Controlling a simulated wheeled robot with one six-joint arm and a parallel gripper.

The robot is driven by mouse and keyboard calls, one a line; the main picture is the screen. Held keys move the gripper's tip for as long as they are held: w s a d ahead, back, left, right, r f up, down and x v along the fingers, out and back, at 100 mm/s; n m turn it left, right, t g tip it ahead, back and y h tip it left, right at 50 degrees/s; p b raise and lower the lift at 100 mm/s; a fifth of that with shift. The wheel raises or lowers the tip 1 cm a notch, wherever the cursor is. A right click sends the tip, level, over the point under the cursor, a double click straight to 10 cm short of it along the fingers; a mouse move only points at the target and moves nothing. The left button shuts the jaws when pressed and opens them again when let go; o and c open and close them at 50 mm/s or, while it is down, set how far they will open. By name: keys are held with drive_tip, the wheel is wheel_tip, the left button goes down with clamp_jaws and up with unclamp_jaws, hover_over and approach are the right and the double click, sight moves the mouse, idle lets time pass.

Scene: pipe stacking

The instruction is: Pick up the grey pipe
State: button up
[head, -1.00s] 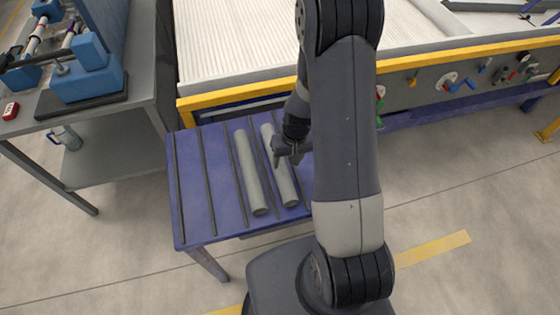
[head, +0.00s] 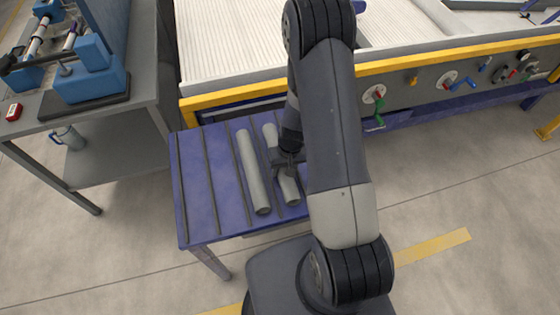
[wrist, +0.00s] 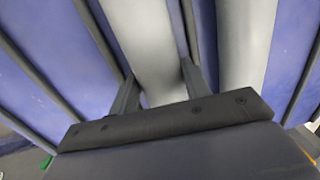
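Two grey pipes lie side by side on a blue ribbed table. My gripper (head: 285,163) is low over the right-hand pipe (head: 289,190) in the head view. In the wrist view my gripper (wrist: 159,82) has one finger on each side of this grey pipe (wrist: 148,40). A strip of blue shows between the left finger and the pipe, so the fingers look open. The other grey pipe (head: 254,172) lies to the left in the head view and to the right in the wrist view (wrist: 246,40). My arm hides the table's right part.
The blue table (head: 196,190) has dark raised strips, and its left part is bare. A machine with a yellow rail (head: 430,62) stands behind it. A grey workbench (head: 140,110) with a blue fixture (head: 88,80) stands at the left.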

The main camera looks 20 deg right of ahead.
drive_tip(key=c, duration=0.5)
drive_tip(key=shift+r, duration=0.1)
